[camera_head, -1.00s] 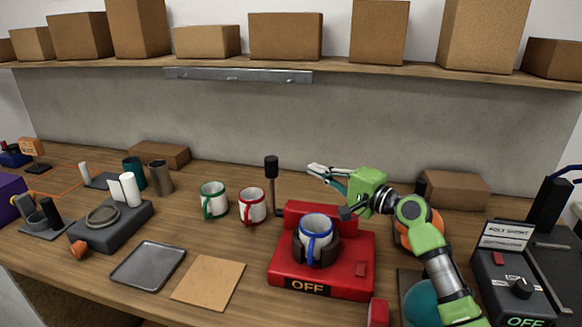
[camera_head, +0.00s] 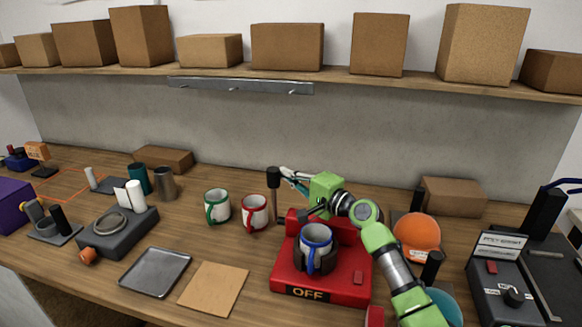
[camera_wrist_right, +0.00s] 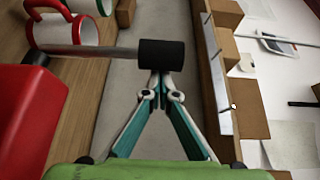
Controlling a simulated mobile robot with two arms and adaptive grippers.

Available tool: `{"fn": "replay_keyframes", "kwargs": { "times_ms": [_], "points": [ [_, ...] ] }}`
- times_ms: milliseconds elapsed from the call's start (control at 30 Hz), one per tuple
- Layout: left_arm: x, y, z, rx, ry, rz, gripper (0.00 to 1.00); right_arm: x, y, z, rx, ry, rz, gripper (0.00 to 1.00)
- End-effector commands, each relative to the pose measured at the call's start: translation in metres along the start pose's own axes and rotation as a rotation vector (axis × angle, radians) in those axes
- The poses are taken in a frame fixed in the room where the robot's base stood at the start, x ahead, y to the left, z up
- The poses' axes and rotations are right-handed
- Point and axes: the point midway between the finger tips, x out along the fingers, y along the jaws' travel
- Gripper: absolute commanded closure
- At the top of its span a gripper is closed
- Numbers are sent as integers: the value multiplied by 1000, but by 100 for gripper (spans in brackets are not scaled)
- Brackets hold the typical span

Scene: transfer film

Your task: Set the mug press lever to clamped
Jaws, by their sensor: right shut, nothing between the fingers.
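The red mug press (camera_head: 352,277) stands on the bench with its "OFF" label facing front. A white mug with a blue rim and handle (camera_head: 316,238) sits in its dark holder. The press lever (camera_head: 273,178) stands upright at the press's left rear, with a black knob. My right gripper (camera_head: 284,173) is shut and empty, its fingertips close beside the knob. In the right wrist view, the black knob (camera_wrist_right: 160,54) lies just beyond the fingertips (camera_wrist_right: 160,78); I cannot tell whether they touch. My left gripper is not in view.
A green-handled mug (camera_head: 217,206) and a red-handled mug (camera_head: 254,212) stand left of the lever. A grey tray (camera_head: 156,272) and a tan board (camera_head: 213,288) lie front left. An orange ball-like object (camera_head: 416,236) and a black machine (camera_head: 500,280) are at right.

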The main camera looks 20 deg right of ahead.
Motion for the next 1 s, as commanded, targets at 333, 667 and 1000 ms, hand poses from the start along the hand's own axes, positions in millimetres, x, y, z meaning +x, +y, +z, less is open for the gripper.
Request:
{"fn": "replay_keyframes", "kwargs": {
  "times_ms": [333, 667, 1000],
  "points": [
    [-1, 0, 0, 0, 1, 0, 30, -1, 0, 2, 0, 0, 0, 100],
    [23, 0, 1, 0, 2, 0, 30, -7, 6, 12, -63, -2, -38, 100],
    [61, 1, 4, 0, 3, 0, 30, -23, 5, 41, -233, -3, -136, 100]
  ]
}}
